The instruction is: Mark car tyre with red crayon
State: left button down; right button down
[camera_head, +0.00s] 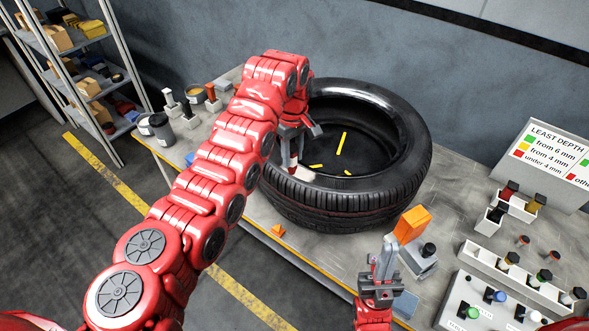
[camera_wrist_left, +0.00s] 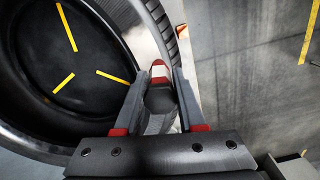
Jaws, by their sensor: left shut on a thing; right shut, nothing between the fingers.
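The black car tyre (camera_head: 345,205) lies flat on the table, with yellow marks in its middle; its rim also shows in the left wrist view (camera_wrist_left: 120,22). My left gripper (camera_head: 297,150) is over the tyre's near-left rim. In the left wrist view my left gripper (camera_wrist_left: 160,75) is shut on a crayon (camera_wrist_left: 160,71) with red and white parts and a dark end. I cannot tell whether the crayon touches the rubber. A pale patch (camera_head: 302,174) shows below the fingers at the rim. My right gripper (camera_head: 387,255) is shut and empty, at the tyre's near right.
An orange block (camera_head: 411,224) on a grey stand is close to my right gripper. A white tread-depth sign (camera_head: 545,155), crayon racks (camera_head: 517,205) and a button panel (camera_head: 490,305) stand at the right. Pots and upright holders (camera_head: 195,95) stand at the back left.

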pick_arm(q)
jog(key=shift+s+a, duration=0.1)
jog(key=shift+a, duration=0.05)
jog(key=shift+d, duration=0.2)
jog(key=shift+w+d+p, duration=0.15)
jog(key=shift+w+p, duration=0.15)
jog(key=shift+w+d, duration=0.1)
jog(key=shift+w, duration=0.1)
jog(key=shift+w+d, duration=0.15)
jog(key=shift+w, duration=0.1)
dwell(0.4)
jog(key=shift+d, duration=0.1)
